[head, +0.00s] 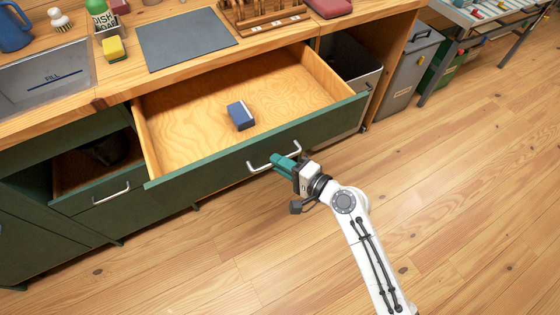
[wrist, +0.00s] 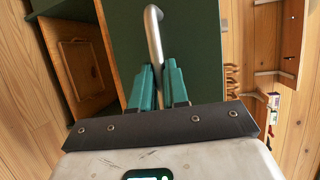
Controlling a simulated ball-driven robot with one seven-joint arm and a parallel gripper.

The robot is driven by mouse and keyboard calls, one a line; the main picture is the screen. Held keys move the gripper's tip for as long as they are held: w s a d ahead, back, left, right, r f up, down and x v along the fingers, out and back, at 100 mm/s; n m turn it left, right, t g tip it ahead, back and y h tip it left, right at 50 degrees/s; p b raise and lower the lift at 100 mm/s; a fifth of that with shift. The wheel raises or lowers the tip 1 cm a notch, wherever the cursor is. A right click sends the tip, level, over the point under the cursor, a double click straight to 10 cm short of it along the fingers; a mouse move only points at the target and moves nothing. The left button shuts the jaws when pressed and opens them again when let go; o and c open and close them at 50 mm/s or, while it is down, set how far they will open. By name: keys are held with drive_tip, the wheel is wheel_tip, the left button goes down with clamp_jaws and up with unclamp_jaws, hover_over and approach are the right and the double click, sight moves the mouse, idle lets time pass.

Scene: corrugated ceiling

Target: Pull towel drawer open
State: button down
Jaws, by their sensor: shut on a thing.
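The wide green-fronted drawer (head: 331,119) is pulled well out from under the counter in the head view. Its pale plywood inside shows. A small dark blue block-like item (head: 240,116) with a light edge lies on its floor; I cannot tell whether it is a towel. My gripper (head: 283,160), with teal fingers, is shut on the drawer's metal bar handle (head: 259,167). In the wrist view the handle (wrist: 153,35) runs down between my gripper's fingers (wrist: 156,84), in front of the green drawer front (wrist: 191,50).
A smaller drawer (head: 92,180) with its own handle stands slightly open at left. An open compartment with a grey bin (head: 349,68) is right of the wide drawer. The counter holds a sink (head: 42,79), a grey mat (head: 184,38) and a yellow sponge (head: 113,48). The wooden floor (head: 480,170) is clear at right.

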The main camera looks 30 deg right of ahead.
drive_tip(key=shift+f, duration=0.1)
drive_tip(key=c, duration=1.1)
unclamp_jaws()
drive_tip(key=b+v, duration=0.1)
drive_tip(key=v, duration=0.9)
drive_tip(key=shift+s+d+r, duration=0.15)
drive_tip(key=shift+s+r, duration=0.05)
drive_tip(key=shift+s, duration=0.15)
drive_tip(key=s+a+f+n+g, duration=0.3)
drive_tip(key=s+f+n+g, duration=0.35)
drive_tip(key=n+g, duration=0.2)
drive_tip(key=s+d+n+g+h, duration=0.1)
drive_tip(key=s+d+n+h, duration=0.1)
drive_tip(key=s, duration=0.1)
drive_tip(key=s+d+n+g+h, duration=0.1)
drive_tip(key=s+d+g+h, duration=0.1)
drive_tip(key=s, duration=0.2)
drive_tip(key=s+d+n+g+h, duration=0.2)
drive_tip(key=s, duration=0.1)
drive_tip(key=shift+s+d+r+n, duration=0.2)
drive_tip(key=shift+d+n, duration=0.15)
drive_tip(key=shift+d, duration=0.05)
